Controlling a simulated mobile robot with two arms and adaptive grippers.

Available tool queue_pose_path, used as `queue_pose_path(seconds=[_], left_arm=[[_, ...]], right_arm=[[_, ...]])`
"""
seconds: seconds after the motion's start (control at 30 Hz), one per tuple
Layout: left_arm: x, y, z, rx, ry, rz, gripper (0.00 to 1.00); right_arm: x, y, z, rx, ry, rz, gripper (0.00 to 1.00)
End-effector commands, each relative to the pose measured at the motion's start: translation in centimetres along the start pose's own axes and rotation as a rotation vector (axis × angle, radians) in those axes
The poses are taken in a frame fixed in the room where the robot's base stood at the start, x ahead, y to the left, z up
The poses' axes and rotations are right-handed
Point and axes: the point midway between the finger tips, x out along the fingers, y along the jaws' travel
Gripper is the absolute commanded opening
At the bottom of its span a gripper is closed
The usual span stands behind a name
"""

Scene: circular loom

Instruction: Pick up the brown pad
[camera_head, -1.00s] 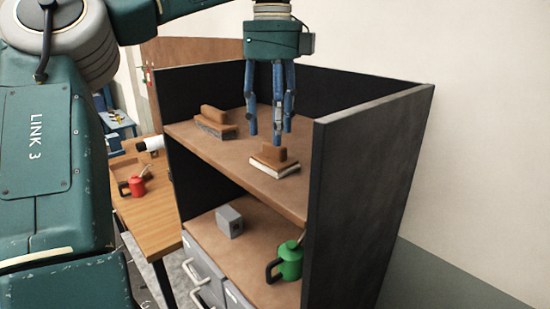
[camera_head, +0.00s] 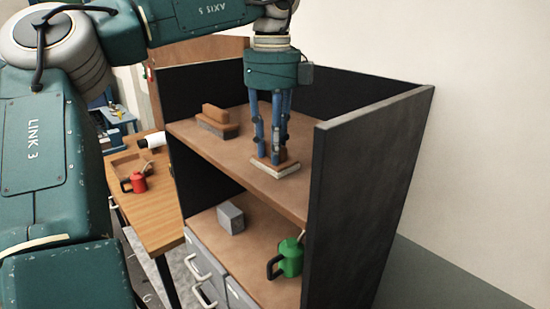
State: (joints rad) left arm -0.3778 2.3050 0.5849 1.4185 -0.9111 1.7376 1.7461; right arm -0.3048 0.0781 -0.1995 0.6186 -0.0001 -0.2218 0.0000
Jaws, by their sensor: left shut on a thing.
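The brown pad (camera_head: 287,164), a small brown block on a pale base, sits on the upper shelf near its front edge, on the right side. My left gripper (camera_head: 269,157) points straight down over it, with its blue fingers around the block. The fingers are closed on it and hide part of its top. The pad's base appears to be at the shelf surface; I cannot tell whether there is a gap. My right gripper is not in view.
A second brown block with a grey base (camera_head: 217,120) lies further left on the upper shelf (camera_head: 195,143). A dark side panel (camera_head: 365,180) stands close on the right. Below are a grey cube (camera_head: 230,218) and a green can (camera_head: 289,258).

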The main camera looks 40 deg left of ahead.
Motion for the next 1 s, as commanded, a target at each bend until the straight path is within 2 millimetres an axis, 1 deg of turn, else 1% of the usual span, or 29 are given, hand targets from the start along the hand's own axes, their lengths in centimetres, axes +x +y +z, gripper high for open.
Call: queue_pose_path(seconds=[0.2,0.33,0.47,0.6,0.8,1.0], left_arm=[[-0.2,0.0,0.0,-0.001,-0.001,0.000,0.00],[-1.1,-0.1,0.0,-0.002,-0.002,-0.002,0.00],[-2.9,-0.1,0.0,-0.002,-0.003,-0.004,0.00],[-5.4,-0.1,0.0,-0.003,-0.004,-0.004,0.00],[-8.3,-0.1,0.0,-0.002,-0.002,-0.001,0.00],[-9.8,0.0,0.0,0.000,-0.002,0.000,0.00]], right_arm=[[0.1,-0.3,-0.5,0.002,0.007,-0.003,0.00],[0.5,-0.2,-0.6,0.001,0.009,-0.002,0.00],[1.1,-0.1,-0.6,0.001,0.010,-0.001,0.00],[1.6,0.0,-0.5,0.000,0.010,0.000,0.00],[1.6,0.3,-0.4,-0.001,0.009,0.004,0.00],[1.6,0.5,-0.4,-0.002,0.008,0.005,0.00]])
